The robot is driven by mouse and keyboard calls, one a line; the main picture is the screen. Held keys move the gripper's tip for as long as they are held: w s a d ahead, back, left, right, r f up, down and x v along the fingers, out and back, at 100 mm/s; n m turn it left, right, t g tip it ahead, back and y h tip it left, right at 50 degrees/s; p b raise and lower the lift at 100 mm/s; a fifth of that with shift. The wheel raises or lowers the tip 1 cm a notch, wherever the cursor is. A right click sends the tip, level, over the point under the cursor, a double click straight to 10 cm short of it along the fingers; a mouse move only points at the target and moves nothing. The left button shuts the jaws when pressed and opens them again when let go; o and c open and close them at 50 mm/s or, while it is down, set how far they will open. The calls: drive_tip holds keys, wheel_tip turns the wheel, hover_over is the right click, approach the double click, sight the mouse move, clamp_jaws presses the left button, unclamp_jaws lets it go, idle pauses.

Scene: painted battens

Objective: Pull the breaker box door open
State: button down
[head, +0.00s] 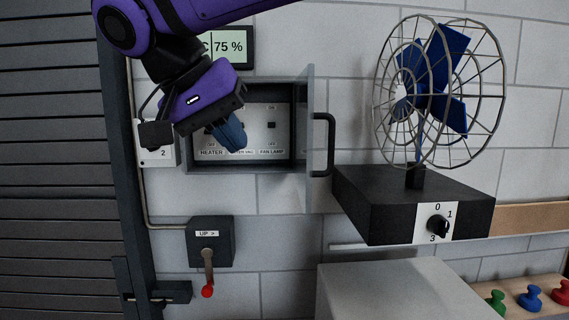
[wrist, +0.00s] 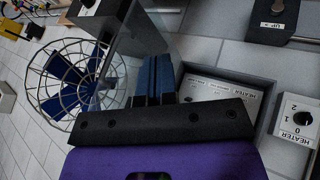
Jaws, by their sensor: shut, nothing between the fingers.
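The breaker box (head: 240,168) is on the wall, and its interior with labels such as HEATER and FAN LAMP is exposed. Its grey door (head: 309,190) stands swung out to the right, seen nearly edge-on, with a dark handle (head: 328,145) on its outer side. My gripper (head: 232,140) is shut and empty in front of the box opening, left of the door and apart from the handle. In the wrist view, the blue fingers (wrist: 155,75) are together between the door (wrist: 140,35) and the box interior (wrist: 215,90). The fingers hide part of the panel.
A caged fan (head: 440,90) on a black base (head: 400,205) stands close right of the door. A lever switch (head: 210,242) is below the box. A heater dial (wrist: 297,115) sits beside the box. A grey block (head: 400,290) is at the lower front.

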approach(305, 198)
wheel_tip(305, 198, down, 5)
drive_tip(key=w+a, duration=0.1)
drive_tip(key=w, duration=0.2)
drive_tip(key=shift+s+d+r, duration=0.15)
drive_tip(key=shift+s+d, duration=0.05)
drive_tip(key=shift+d, duration=0.7)
drive_tip(key=shift+s+d+r, duration=0.15)
drive_tip(key=shift+s+d, duration=0.05)
drive_tip(key=shift+d, duration=0.7)
